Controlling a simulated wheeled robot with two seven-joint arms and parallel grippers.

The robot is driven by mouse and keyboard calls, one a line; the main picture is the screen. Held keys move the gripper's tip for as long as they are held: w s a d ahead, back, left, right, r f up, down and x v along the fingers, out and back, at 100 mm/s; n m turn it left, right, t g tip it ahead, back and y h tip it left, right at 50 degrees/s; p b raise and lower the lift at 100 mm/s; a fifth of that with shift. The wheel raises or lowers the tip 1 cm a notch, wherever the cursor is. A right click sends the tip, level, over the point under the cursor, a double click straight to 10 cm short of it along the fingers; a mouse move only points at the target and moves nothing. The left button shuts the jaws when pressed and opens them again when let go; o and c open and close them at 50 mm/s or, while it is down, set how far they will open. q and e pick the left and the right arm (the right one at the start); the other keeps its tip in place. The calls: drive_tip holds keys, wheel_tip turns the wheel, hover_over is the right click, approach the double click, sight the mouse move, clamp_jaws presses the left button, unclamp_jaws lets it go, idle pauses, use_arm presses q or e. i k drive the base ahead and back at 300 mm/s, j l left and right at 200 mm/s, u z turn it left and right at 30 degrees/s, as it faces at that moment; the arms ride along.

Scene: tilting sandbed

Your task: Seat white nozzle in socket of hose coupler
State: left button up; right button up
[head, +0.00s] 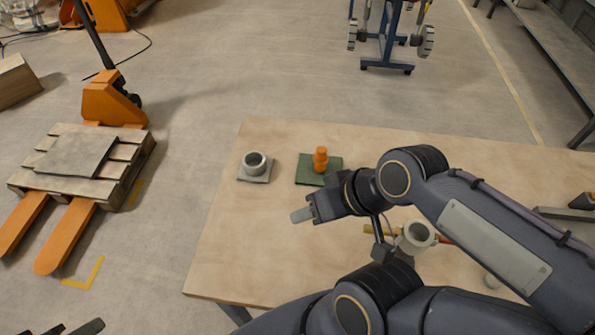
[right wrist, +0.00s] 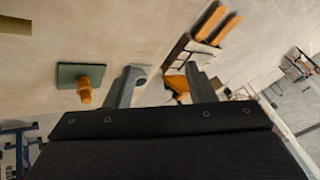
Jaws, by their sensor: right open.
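A pale grey ring-shaped socket (head: 255,161) stands on a small grey plate (head: 256,177) at the table's left; it looks like the hose coupler. In the right wrist view the socket (right wrist: 141,74) is partly hidden by a finger. A whitish hollow cylinder (head: 416,235) stands behind my right forearm, partly hidden; I cannot tell whether it is the white nozzle. My right gripper (head: 303,213) is over the table, right of and nearer than the socket, open and empty. In the right wrist view its fingers (right wrist: 163,88) are apart. My left gripper (head: 72,328) barely shows at the bottom left edge.
An orange peg-like piece (head: 320,159) stands on a green plate (head: 306,171) right of the socket. My right arm covers much of the table's right side. The table's (head: 225,235) left front is clear. A pallet jack (head: 105,104) stands on the floor left.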

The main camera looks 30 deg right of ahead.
sight(418, 234)
drive_tip(key=z, duration=3.2)
